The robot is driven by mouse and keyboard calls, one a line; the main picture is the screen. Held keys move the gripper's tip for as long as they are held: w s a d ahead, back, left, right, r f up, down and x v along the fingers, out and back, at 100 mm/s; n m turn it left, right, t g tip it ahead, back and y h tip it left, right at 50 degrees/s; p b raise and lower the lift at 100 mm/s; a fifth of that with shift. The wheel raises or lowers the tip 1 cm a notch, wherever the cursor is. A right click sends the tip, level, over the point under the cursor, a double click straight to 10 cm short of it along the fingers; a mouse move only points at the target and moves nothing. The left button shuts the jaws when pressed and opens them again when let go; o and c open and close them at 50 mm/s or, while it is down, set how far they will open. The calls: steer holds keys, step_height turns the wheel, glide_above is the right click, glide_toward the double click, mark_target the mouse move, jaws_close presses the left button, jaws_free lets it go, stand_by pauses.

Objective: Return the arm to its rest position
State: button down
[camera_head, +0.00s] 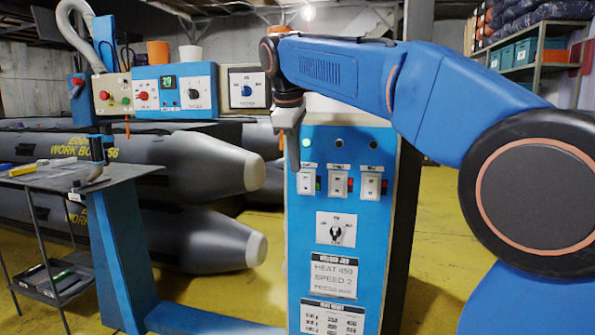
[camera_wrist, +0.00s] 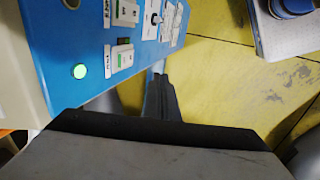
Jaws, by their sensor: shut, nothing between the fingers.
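My arm (camera_head: 440,95) is blue and reaches across the top right of the head view, bent down at the wrist. My gripper (camera_head: 293,165) points down in front of the left edge of a blue control panel (camera_head: 345,275). It is shut and holds nothing. In the wrist view my gripper (camera_wrist: 160,85) shows as dark fingers beside the panel, over the yellow floor. I cannot tell whether it touches the panel. The panel has a lit green lamp (camera_head: 308,144), several switches and a rotary knob (camera_head: 336,232).
Grey inflatable boat tubes (camera_head: 190,160) lie behind on the left. A metal work table (camera_head: 120,172) stands at the left with a tool on it. Control boxes (camera_head: 175,90) hang above. A shelf with bins (camera_head: 530,50) is at the back right. Yellow floor (camera_head: 440,215) shows right of the panel.

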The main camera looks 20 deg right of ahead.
steer(key=shift+s+a+r, duration=0.1)
steer(key=shift+s+r, duration=0.05)
steer(key=shift+r, duration=0.15)
steer(key=shift+s+f, duration=0.1)
steer(key=s+d+f+m, duration=0.2)
steer(key=s+f+m, duration=0.2)
steer(key=s+f, duration=0.6)
steer(key=s+d+f+m+t+y, duration=0.1)
steer(key=s+d+f+m, duration=0.1)
steer(key=s+f, duration=0.9)
steer(key=s+d+f+m+y, duration=0.1)
steer(key=s+f+m, duration=0.4)
steer(key=s+f, duration=0.5)
step_height(320, 180, down, 3)
steer(key=shift+s+d+r+m+t, duration=0.2)
steer(key=shift+d+m+t, duration=0.1)
steer(key=shift+d, duration=0.55)
